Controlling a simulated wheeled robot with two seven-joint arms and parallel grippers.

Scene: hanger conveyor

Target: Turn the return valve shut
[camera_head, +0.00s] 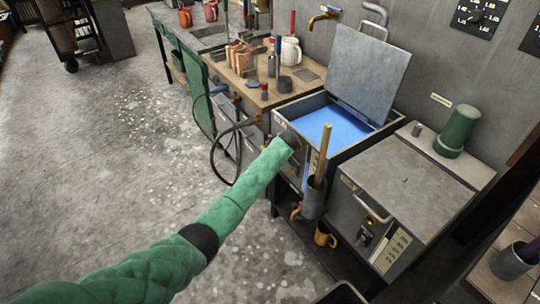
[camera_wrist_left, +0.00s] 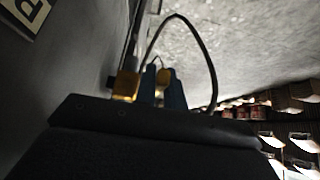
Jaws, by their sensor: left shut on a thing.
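My left arm, in a green quilted sleeve, reaches to the front left of the open tank of blue liquid (camera_head: 330,128) in the head view. The sleeve's end hides the gripper and what it holds there. In the left wrist view my left gripper (camera_wrist_left: 163,88) shows as two dark blue fingers beyond a black bar. They are shut on a small brass piece (camera_wrist_left: 165,75), which seems to be the return valve's handle. How far the valve is turned cannot be told. A brass block (camera_wrist_left: 126,85) sits just left of the fingers. My right gripper is not in view.
A black hose (camera_head: 213,155) loops beside the tank's left; a hose (camera_wrist_left: 190,25) also arches in the left wrist view. The tank's lid (camera_head: 368,70) stands raised. A grey holder (camera_head: 314,200) with a wooden handle hangs at the front. Open floor lies left.

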